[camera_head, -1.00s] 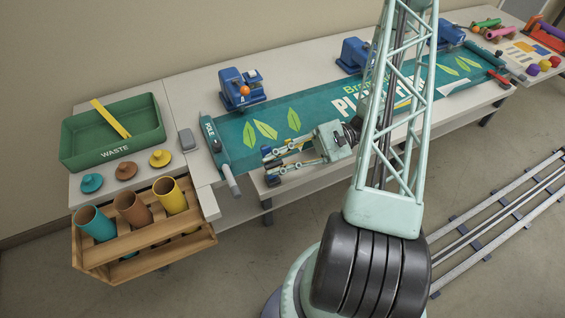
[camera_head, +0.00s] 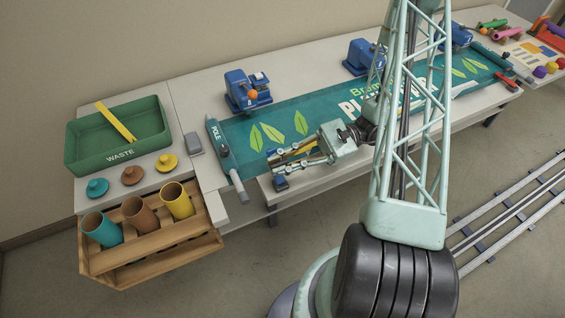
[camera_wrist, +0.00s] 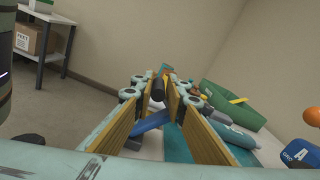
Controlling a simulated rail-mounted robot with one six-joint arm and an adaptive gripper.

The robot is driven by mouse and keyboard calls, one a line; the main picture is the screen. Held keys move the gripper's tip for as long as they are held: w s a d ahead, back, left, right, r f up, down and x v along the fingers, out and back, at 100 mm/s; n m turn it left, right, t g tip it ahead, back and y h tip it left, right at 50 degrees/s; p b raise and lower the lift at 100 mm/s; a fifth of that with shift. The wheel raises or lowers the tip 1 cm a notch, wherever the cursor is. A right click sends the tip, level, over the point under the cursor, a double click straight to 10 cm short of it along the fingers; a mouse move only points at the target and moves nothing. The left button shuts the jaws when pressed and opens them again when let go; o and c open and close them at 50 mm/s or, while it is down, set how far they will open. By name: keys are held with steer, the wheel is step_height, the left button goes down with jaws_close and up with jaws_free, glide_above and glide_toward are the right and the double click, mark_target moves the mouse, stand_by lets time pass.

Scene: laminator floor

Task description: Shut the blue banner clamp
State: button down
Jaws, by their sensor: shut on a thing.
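My gripper (camera_head: 283,160) is low over the front left edge of the green banner (camera_head: 240,130), with its fingers pointing left. In the wrist view, its two yellow-padded fingers (camera_wrist: 170,108) have a slanted blue part (camera_wrist: 150,125) between them. I take this for the blue banner clamp; the fingers hide most of it. Blue also shows at the fingertips in the head view (camera_head: 281,184). The jaws are shut on this clamp, but the exact contact is hard to see. A dark cylinder (camera_wrist: 158,88) shows beyond it between the fingers.
A blue device with an orange knob (camera_head: 245,92) stands behind the banner, with others like it to the right. The pole (camera_head: 217,140) lies left of the banner. A green waste tray (camera_head: 122,155) and a wooden crate (camera_head: 150,250) with coloured tubes stand farther left.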

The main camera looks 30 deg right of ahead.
steer(key=shift+f, duration=0.3)
steer(key=c, duration=2.7)
jaws_free()
steer(key=shift+r, duration=0.1)
steer(key=shift+d+r, duration=0.1)
steer(key=shift+s+d, duration=0.3)
steer(key=shift+d, duration=1.65)
steer(key=shift+s+d, duration=0.25)
steer(key=shift+d, duration=1.75)
steer(key=shift+s+d, duration=0.3)
steer(key=shift+d, duration=1.65)
